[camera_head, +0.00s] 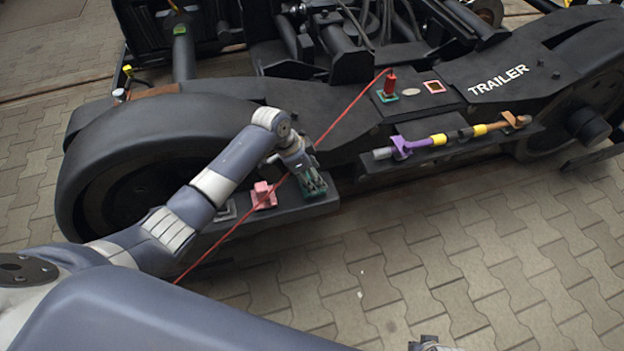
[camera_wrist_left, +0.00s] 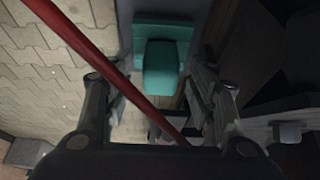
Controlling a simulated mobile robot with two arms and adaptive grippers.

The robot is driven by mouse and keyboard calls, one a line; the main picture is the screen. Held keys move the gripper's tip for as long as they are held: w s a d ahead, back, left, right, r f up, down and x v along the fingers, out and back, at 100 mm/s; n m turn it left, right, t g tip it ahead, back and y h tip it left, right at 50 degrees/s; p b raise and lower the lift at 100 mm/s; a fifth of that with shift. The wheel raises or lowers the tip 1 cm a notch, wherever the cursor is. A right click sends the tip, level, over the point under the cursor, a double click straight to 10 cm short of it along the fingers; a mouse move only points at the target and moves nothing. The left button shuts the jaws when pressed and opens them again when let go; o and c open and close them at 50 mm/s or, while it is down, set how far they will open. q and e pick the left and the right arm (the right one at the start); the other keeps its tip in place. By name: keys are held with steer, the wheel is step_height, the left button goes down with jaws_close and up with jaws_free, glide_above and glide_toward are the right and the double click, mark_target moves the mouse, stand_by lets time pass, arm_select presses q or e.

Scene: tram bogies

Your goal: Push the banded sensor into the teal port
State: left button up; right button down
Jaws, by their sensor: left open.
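A teal block on a teal base (camera_wrist_left: 165,65) is ahead of my left fingers in the left wrist view. In the head view a teal piece (camera_head: 313,184) sits on the bogie's low shelf, just under my left gripper (camera_head: 302,168). My left gripper is open, its fingers apart, and it also shows in the wrist view (camera_wrist_left: 160,108). A red upright plug (camera_head: 390,82) stands at a teal-edged square (camera_head: 386,97) on the upper plate. I cannot tell which piece is the banded sensor. A small grey part at the bottom edge may be my right gripper (camera_head: 430,344).
A thin red cable (camera_head: 345,112) runs from the plug past my left gripper and crosses the wrist view. A pink block (camera_head: 263,196) and a grey piece (camera_head: 226,210) share the shelf. A banded purple-yellow rod (camera_head: 438,139) lies in holders. The paving in front is clear.

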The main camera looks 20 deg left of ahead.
arm_select(q)
steer(key=c, duration=1.2)
steer(key=shift+o, duration=0.2)
steer(key=shift+r, duration=0.1)
